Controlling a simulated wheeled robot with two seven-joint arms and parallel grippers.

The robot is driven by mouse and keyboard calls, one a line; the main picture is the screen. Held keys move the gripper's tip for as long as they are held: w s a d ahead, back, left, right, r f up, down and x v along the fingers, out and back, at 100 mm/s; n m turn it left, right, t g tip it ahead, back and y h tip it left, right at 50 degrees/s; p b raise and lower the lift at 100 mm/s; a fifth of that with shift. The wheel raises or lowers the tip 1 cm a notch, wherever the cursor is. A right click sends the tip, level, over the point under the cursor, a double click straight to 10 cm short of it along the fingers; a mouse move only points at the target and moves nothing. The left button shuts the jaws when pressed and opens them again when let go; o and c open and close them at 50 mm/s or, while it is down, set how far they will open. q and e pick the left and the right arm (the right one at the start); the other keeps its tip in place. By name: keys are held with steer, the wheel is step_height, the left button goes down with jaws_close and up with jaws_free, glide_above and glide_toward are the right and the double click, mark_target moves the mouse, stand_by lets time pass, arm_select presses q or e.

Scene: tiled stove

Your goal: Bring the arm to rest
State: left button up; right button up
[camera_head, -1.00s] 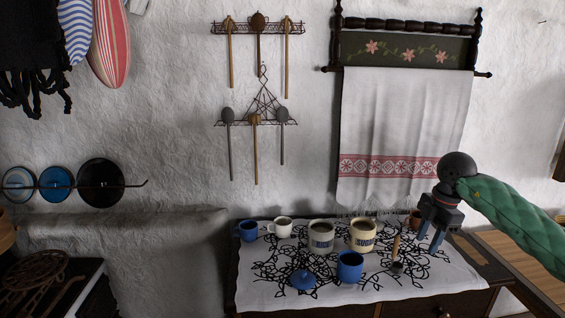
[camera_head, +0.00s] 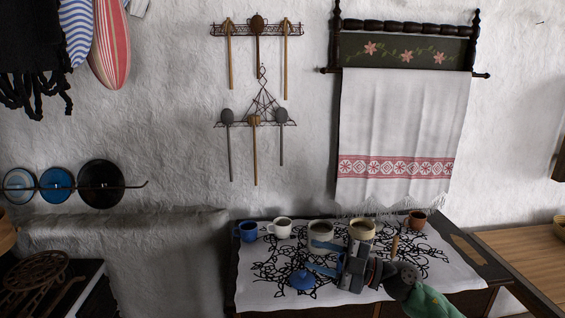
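My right arm comes in at the lower right in its green sleeve. Its dark gripper (camera_head: 318,258) is over the cloth-covered chest top and points left. Its two blue fingers are apart, with nothing seen held between them. The fingertips show in front of the cream pot and near the small blue lid-like piece (camera_head: 302,281); whether they touch anything I cannot tell. My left gripper is not in view.
A blue mug (camera_head: 247,231), a white mug (camera_head: 281,228), two cream pots (camera_head: 321,232) (camera_head: 362,229) and a brown cup (camera_head: 416,220) stand on the patterned cloth (camera_head: 440,272). A wooden handle (camera_head: 395,246) rises behind my gripper. A wooden surface (camera_head: 520,248) lies at right.

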steer(key=s+d+f+m+t+h, duration=0.3)
steer(key=d+f+m+t+h, duration=0.3)
steer(key=f+m+h, duration=0.5)
steer(key=s+d+f+m+t+h, duration=0.3)
steer(key=d+f+m+t+h, duration=0.2)
steer(key=d+f+m+h, duration=0.5)
steer(key=s+a+f+g+y, duration=0.1)
steer(key=s+f+g, duration=0.35)
steer(key=s, duration=0.45)
steer(key=s+a+f+m+g, duration=0.1)
steer(key=s+f+g, duration=0.35)
steer(key=s, duration=0.35)
steer(key=s+a+f+g+y, duration=0.1)
steer(key=s+f+g, duration=0.4)
steer(key=s, duration=0.4)
steer(key=a+f, duration=0.3)
steer(key=f, duration=0.8)
steer(key=s+a+f, duration=0.1)
steer(key=a+f, duration=0.1)
steer(key=f, duration=1)
steer(key=shift+s+a+g, duration=0.2)
steer(key=shift+a+g, duration=0.2)
